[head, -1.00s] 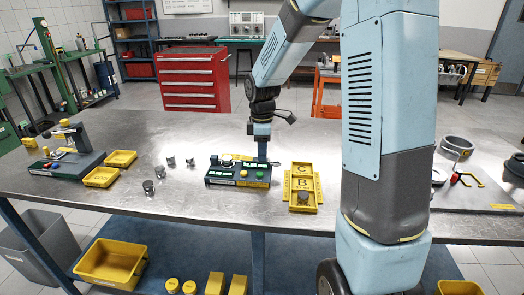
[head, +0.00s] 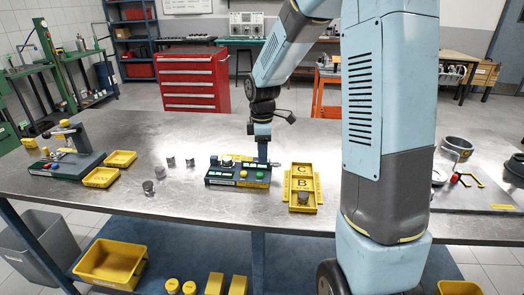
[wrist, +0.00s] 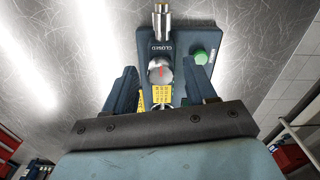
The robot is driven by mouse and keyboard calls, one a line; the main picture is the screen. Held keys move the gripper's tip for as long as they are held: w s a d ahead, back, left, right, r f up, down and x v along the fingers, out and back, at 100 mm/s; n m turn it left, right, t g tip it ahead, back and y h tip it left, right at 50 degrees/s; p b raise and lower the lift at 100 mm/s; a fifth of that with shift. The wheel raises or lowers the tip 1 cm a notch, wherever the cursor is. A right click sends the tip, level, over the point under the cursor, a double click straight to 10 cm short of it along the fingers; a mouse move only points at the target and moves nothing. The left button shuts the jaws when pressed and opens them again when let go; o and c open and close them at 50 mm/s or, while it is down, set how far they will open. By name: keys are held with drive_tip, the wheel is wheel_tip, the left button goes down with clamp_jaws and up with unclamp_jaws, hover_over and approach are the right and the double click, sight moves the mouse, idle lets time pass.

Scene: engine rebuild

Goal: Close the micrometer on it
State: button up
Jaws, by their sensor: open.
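The micrometer station (head: 236,181) is a dark blue-green block on the steel bench, with lit green strips and coloured buttons on its front. In the wrist view its plate (wrist: 202,42) carries a round silver knob (wrist: 160,71) with a red mark, an upside-down label that seems to read "CLOSED", a green button (wrist: 200,56) and a metal cylinder (wrist: 162,20). My gripper (wrist: 160,88) is open. Its two fingers stand apart on either side of the knob, with nothing seen between them touching. In the head view my gripper (head: 262,152) is at the station's back right.
A yellow tray (head: 316,208) marked C and B, with a grey part (head: 304,197) in it, stands right of the station. Several small grey metal parts (head: 160,172) stand to the left. Another fixture (head: 75,164) with yellow bins (head: 101,177) is at far left.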

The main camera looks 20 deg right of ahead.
wheel_tip(320, 180, up, 14)
drive_tip(key=shift+f, duration=0.15)
idle(0.6)
drive_tip(key=s+d+r+m+t, duration=0.2)
drive_tip(key=s+m, duration=0.5)
drive_tip(key=s, duration=0.6)
drive_tip(key=s+d+r+m+t, duration=0.1)
drive_tip(key=s+r+m+t, duration=0.2)
drive_tip(key=s+m, duration=0.5)
drive_tip(key=s, duration=0.5)
drive_tip(key=shift+s+d+m+t, duration=0.15)
drive_tip(key=shift+d+m+t, duration=0.15)
drive_tip(key=shift+d, duration=0.05)
idle(2.0)
